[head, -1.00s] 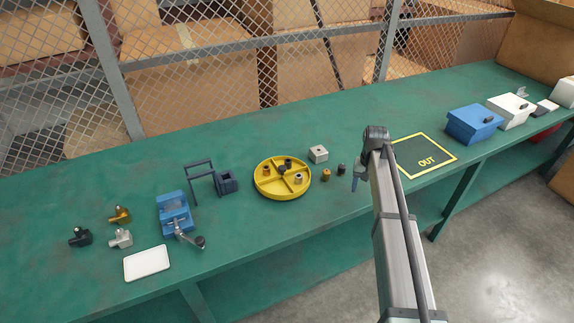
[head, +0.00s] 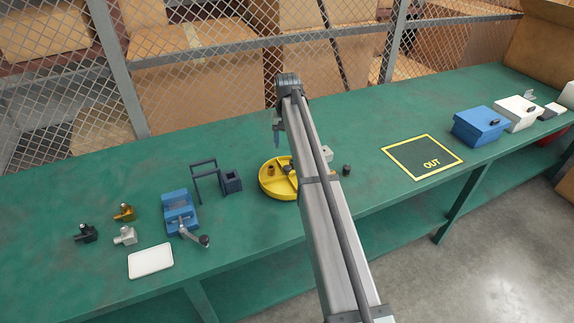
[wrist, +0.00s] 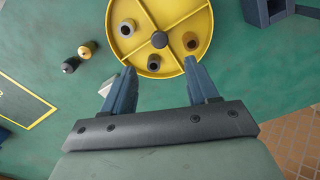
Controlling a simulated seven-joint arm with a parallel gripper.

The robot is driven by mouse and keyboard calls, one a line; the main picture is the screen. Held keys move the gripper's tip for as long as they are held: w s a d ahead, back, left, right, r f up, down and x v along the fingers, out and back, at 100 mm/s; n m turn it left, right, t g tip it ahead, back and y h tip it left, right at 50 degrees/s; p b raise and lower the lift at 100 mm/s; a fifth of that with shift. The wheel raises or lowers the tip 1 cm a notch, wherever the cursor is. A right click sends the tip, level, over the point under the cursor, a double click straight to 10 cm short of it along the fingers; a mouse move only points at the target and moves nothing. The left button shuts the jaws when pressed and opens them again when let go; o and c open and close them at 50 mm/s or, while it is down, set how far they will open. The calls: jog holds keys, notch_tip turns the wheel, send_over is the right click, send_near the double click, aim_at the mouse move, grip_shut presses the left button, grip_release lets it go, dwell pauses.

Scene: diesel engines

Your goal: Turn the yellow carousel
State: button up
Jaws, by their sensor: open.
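The yellow carousel (head: 270,188) is a round divided tray on the green bench, partly hidden by my arm in the head view. In the wrist view the carousel (wrist: 170,13) shows a dark centre knob (wrist: 159,40), a grey ringed part (wrist: 127,28), a brown part (wrist: 191,41) and a dark part (wrist: 154,62) in its compartments. My gripper (wrist: 160,66) is open, its blue fingers apart at the carousel's near edge in that view. In the head view my gripper (head: 277,130) appears just behind the carousel. I cannot tell whether the fingers touch it.
Beside the carousel are a brass part (wrist: 88,48), a dark part (wrist: 70,65) and a pale block (head: 327,152). A dark blue holder (head: 231,181) and blue vise (head: 180,212) stand left. The OUT square (head: 422,158) is empty.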

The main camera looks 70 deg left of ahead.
aim_at(287, 167)
notch_tip(287, 167, down, 11)
dwell(0.4)
jog(key=shift+c, duration=0.4)
grip_shut()
dwell(0.3)
